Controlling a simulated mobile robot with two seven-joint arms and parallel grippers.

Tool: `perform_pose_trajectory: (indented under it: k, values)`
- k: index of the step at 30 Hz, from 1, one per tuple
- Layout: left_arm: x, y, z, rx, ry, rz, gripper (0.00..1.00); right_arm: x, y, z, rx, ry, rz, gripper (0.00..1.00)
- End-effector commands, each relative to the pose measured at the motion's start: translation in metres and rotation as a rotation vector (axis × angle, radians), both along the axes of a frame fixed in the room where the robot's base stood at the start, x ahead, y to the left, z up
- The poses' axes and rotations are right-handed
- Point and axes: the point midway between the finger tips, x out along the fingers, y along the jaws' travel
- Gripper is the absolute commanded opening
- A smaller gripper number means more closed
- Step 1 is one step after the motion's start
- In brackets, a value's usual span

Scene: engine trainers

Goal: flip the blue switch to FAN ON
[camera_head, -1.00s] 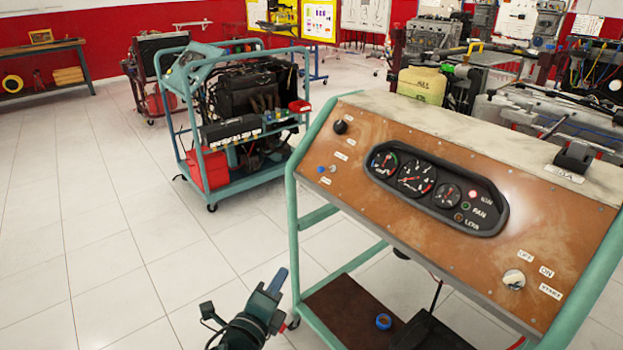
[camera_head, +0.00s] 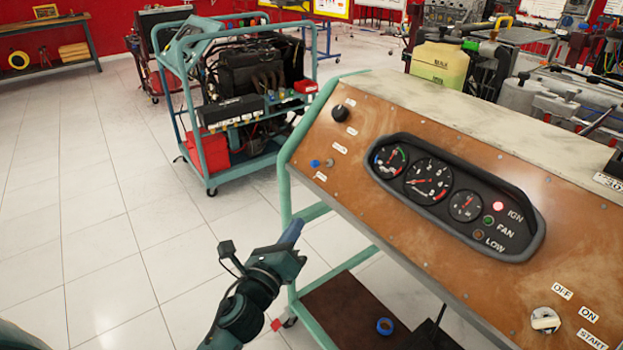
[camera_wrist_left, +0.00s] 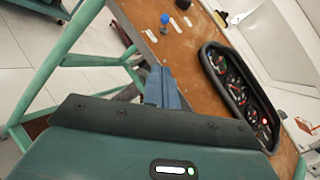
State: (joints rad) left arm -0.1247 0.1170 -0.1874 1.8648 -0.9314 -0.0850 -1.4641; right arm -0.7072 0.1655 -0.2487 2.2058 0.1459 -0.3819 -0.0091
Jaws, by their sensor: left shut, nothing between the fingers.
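The blue switch (camera_head: 315,163) is a small blue knob at the left end of the brown control panel (camera_head: 400,240), between small white labels. It also shows in the left wrist view (camera_wrist_left: 165,19), beyond my fingertips. The gauge cluster (camera_head: 455,195) has a lit red IGN lamp (camera_head: 498,206) and a green FAN lamp (camera_head: 488,221). My left gripper (camera_head: 292,232) is shut and empty, its blue fingers together, below and to the left of the switch and apart from it. In the left wrist view the left gripper (camera_wrist_left: 162,88) points toward the switch. My right gripper is out of view.
The panel sits on a green-framed cart (camera_head: 286,215), whose left upright is close to my left gripper. A key switch (camera_head: 545,320) is at the panel's lower right. A second engine cart (camera_head: 215,172) stands behind left. The tiled floor at left is clear.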

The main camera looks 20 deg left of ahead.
Motion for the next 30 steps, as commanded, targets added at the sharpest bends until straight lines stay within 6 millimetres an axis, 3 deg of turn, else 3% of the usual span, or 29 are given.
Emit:
perform_pose_trajectory:
  k: [5, 17, 18, 30]
  values:
    - [0.018, -0.003, 0.004, -0.001, -0.002, 0.0, 0.0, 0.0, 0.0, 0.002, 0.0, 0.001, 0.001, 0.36]
    - [0.1, -0.015, 0.012, -0.001, -0.001, 0.0, 0.0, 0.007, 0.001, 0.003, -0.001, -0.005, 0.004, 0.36]
    - [0.105, -0.011, 0.02, 0.001, -0.002, 0.001, 0.0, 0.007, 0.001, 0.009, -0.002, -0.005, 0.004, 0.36]
    - [0.126, 0.0, 0.036, -0.002, 0.0, 0.0, 0.0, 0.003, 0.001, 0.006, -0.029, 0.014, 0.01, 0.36]
